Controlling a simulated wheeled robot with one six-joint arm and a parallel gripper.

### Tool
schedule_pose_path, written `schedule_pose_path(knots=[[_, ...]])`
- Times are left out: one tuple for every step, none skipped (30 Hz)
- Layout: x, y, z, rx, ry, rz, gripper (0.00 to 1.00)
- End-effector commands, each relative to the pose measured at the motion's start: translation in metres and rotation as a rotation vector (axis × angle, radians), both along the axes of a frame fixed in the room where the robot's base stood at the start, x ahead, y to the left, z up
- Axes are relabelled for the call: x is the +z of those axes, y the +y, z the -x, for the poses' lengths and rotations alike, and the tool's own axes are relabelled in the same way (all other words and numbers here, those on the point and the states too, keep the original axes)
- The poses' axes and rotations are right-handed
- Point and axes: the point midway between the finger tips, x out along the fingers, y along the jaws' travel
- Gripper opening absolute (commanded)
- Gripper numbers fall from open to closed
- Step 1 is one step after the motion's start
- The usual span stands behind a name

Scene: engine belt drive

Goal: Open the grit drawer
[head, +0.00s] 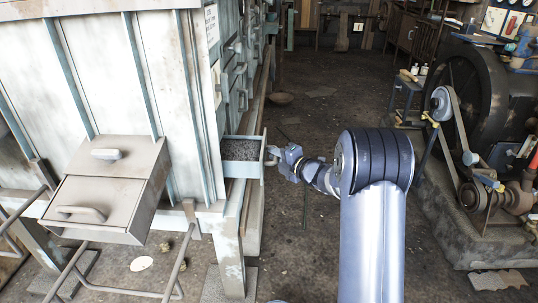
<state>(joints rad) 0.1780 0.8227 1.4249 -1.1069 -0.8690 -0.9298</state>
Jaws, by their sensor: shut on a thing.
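The grit drawer (232,169) is a pale teal box filled with dark grit. It sticks out from the right side of the big pale machine, with its top open and the grit showing. Its grey handle (271,162) is on the right-hand front face. My gripper (275,153) is at this handle and is shut on it. The arm reaches in from the right, and the fingertips are small and partly hard to make out. How much of the drawer is still inside the machine is hidden.
The pale panelled machine (110,60) fills the left, with a sloped metal box (105,190) and bent rails in front. An engine with a large dark wheel (465,85) and belt stands on a concrete base at the right. The dark floor between them is mostly clear.

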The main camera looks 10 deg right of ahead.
Motion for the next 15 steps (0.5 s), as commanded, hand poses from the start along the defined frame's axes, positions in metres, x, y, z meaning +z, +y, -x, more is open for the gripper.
schedule_pose_path(knots=[[-0.0004,0.0,0.0001,-0.001,0.001,0.0,0.0],[-0.0004,0.0001,0.0,-0.001,0.001,0.0,0.0],[-0.0004,0.0001,0.0,0.0,0.001,0.0,0.0],[-0.0004,0.0001,0.0,0.0,0.001,0.0,0.0],[-0.0004,0.0002,0.0,0.0,0.001,0.0,0.17],[-0.0004,0.0003,0.0,0.0,0.001,0.0,0.2],[-0.0004,0.0004,-0.0001,0.0,0.001,0.0,0.23],[-0.0004,0.0004,0.0,0.0,0.001,-0.001,0.23],[-0.0004,0.0004,0.0,0.0,0.001,-0.001,0.23],[-0.0004,0.0004,0.0,0.0,0.001,-0.001,0.23],[-0.0003,0.0005,-0.0001,0.0,0.001,-0.001,0.23],[-0.0003,0.0006,0.0,0.0,0.001,-0.001,0.23],[-0.0003,0.0006,0.0,0.0,0.001,-0.001,0.23],[-0.0002,0.0003,0.0002,0.0,0.001,-0.001,0.23],[0.0002,-0.0003,0.0011,0.0,0.001,-0.001,0.23]])
